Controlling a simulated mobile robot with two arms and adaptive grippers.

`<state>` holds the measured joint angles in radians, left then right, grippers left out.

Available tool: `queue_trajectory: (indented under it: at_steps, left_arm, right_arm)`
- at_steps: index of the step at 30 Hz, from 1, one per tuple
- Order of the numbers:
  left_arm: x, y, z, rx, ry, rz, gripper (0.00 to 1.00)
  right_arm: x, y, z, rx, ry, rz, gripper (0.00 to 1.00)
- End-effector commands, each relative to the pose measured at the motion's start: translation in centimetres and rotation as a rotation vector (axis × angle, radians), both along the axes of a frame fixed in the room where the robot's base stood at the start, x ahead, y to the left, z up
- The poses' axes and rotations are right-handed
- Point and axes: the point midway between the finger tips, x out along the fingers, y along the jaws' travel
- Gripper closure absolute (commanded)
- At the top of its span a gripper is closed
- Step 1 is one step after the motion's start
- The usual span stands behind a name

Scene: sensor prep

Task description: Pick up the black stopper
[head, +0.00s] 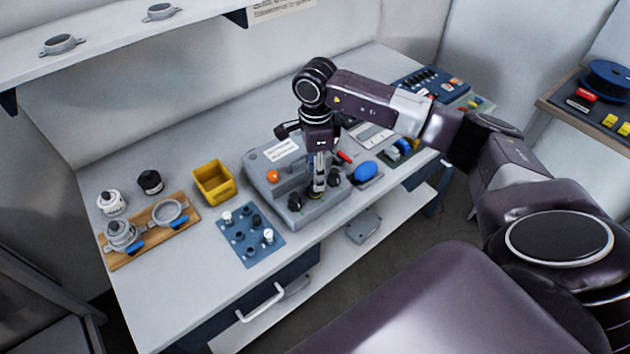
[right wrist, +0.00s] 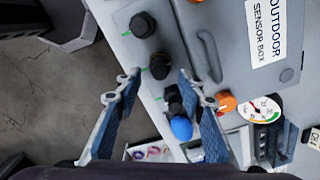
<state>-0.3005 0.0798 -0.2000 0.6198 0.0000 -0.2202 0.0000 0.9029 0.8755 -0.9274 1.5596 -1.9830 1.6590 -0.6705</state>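Several black stoppers sit along the front edge of a grey sensor box, each beside a green mark. The left one (head: 295,201) and the right one (head: 334,177) show in the head view. In the right wrist view, one stopper (right wrist: 143,25) is at the top, a middle one (right wrist: 160,66) lies between my fingertips, and another (right wrist: 174,97) is lower. My right gripper (head: 319,184) points down over the box's front edge. It is open in the right wrist view (right wrist: 156,78), with the blue-padded fingers apart. Whether a finger touches the middle stopper is unclear. My left gripper is out of view.
The sensor box (head: 258,165) carries an orange knob (head: 273,176). A blue knob (head: 366,172) is to its right. Left are a blue fitting tray (head: 236,258), yellow bin (head: 213,182), black-topped jar (head: 150,182) and wooden board (head: 186,207). The bench's front left is clear.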

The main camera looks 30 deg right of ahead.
Motion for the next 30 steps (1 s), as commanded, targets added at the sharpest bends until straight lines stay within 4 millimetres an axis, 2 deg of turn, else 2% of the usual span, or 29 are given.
queue_trajectory:
  at_steps: [1, 6, 13, 21, 30]
  left_arm:
    - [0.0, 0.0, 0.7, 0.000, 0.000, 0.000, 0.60]
    - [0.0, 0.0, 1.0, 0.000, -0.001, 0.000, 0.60]
    - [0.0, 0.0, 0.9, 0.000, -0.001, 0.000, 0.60]
    - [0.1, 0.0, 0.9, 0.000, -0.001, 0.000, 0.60]
    - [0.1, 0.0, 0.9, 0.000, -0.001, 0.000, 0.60]
  right_arm:
    - [-0.1, 0.1, -0.5, 0.002, 0.005, 0.000, 0.64]
    - [0.0, 0.1, -2.2, 0.002, 0.000, -0.001, 0.64]
    - [0.0, 0.1, -2.4, 0.002, -0.001, 0.000, 0.64]
    - [0.0, 0.1, -2.3, 0.002, -0.001, 0.000, 0.93]
    - [0.0, 0.1, -2.3, 0.002, -0.002, 0.000, 0.94]
